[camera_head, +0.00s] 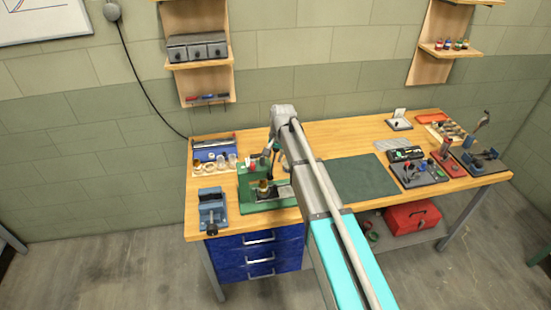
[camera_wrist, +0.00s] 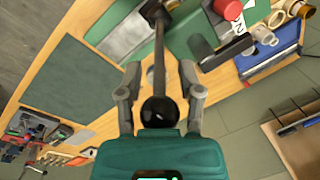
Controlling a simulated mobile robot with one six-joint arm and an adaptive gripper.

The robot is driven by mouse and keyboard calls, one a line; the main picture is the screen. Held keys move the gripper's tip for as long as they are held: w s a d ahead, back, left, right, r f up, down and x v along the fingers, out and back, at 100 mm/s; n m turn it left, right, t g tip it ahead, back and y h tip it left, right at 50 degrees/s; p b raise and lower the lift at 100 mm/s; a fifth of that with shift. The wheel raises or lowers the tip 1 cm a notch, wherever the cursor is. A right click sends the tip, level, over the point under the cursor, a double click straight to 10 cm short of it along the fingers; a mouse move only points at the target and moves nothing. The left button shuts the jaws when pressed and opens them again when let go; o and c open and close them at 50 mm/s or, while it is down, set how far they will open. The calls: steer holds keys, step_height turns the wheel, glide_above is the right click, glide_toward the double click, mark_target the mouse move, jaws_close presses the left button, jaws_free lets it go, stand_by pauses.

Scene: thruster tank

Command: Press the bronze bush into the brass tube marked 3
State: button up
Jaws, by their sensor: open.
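The green press (camera_head: 247,186) stands on the left part of the bench. A black ball knob (camera_wrist: 160,110) ends its metal lever (camera_wrist: 158,65) in the wrist view. My gripper (camera_wrist: 160,93) is open, with its fingers on either side of the lever and knob; contact is unclear. In the head view a small brass-coloured piece (camera_head: 263,186) stands on the press; whether it is the tube or the bush, I cannot tell. A tag reading 2 (camera_wrist: 239,27) shows beside a red part (camera_wrist: 228,9). No 3 is readable, and I cannot single out the bronze bush.
A dark green mat (camera_head: 362,178) lies clear to the right. Farther right are a black control box (camera_head: 418,174) and small fixtures.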

steer(key=shift+c, duration=0.2)
jaws_close()
steer(key=shift+d, duration=0.1)
stand_by(0.4)
